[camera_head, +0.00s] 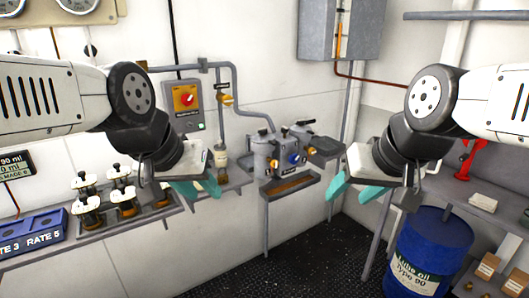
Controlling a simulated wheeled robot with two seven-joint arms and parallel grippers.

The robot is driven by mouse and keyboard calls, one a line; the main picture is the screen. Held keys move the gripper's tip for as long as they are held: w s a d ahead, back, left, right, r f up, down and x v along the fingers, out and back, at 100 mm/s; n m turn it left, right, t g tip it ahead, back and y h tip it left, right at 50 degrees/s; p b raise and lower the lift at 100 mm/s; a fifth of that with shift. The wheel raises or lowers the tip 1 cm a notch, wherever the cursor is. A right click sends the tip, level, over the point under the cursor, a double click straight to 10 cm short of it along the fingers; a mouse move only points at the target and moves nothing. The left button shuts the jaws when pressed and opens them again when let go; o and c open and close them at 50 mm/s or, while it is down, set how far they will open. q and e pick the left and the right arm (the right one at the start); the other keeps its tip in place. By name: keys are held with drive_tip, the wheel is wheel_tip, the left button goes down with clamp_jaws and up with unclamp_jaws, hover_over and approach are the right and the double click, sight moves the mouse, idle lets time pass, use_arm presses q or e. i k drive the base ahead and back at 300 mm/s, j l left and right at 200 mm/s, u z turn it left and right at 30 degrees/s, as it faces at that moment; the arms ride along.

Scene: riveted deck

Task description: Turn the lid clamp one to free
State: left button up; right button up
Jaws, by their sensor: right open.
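A grey twin-pot unit (285,160) stands on a wall bracket in the middle of the view. Its left pot (262,150) has a grey lid with a small fitting on top, and its right pot also has a lid fitting (304,123). These look like the lid clamps; which is clamp one, and how it is turned, is too small to tell. My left gripper (198,188) is left of the unit, teal fingers apart and empty. My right gripper (356,191) is right of the unit, open and empty. Neither touches the unit.
A drip tray (291,187) sits below the pots. A grey switch box (184,104) with a red knob and pipes are on the wall. Several jars (122,196) stand on a left shelf. A blue oil drum (428,250) is at right. The floor between is clear.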

sight(263, 131)
drive_tip(key=i+j, duration=0.15)
drive_tip(key=i, duration=0.4)
drive_tip(key=i+j, duration=0.15)
drive_tip(key=i, duration=0.35)
